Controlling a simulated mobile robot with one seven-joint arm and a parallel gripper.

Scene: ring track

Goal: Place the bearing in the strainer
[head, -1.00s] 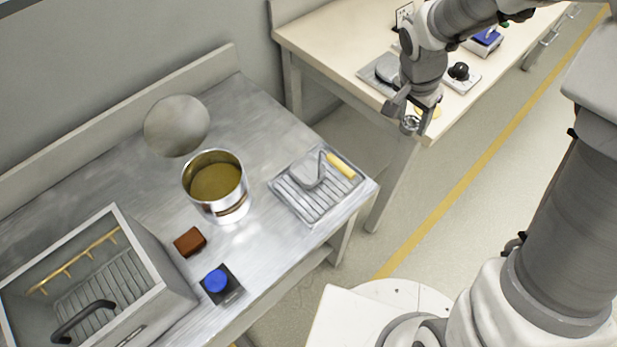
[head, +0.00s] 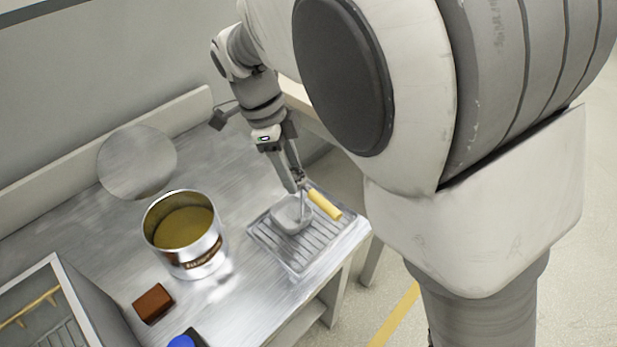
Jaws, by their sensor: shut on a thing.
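My gripper (head: 296,186) points down over the strainer and is shut on the bearing. The bearing is too small to make out between the fingertips in this view. The strainer (head: 288,216) is a grey bowl with a bent wire neck and a yellow handle (head: 325,204). It rests on a slatted metal rack (head: 296,257) at the right end of the steel bench. The fingertips are close to the strainer's wire neck; I cannot tell whether they touch it.
A tall metal can (head: 190,250) with yellowish contents stands left of the rack. A round grey disc (head: 137,162) is behind it. A brown block (head: 153,303), a blue button (head: 182,342) and a grey bin (head: 85,290) are at lower left. The bench (head: 235,285) before the rack is clear.

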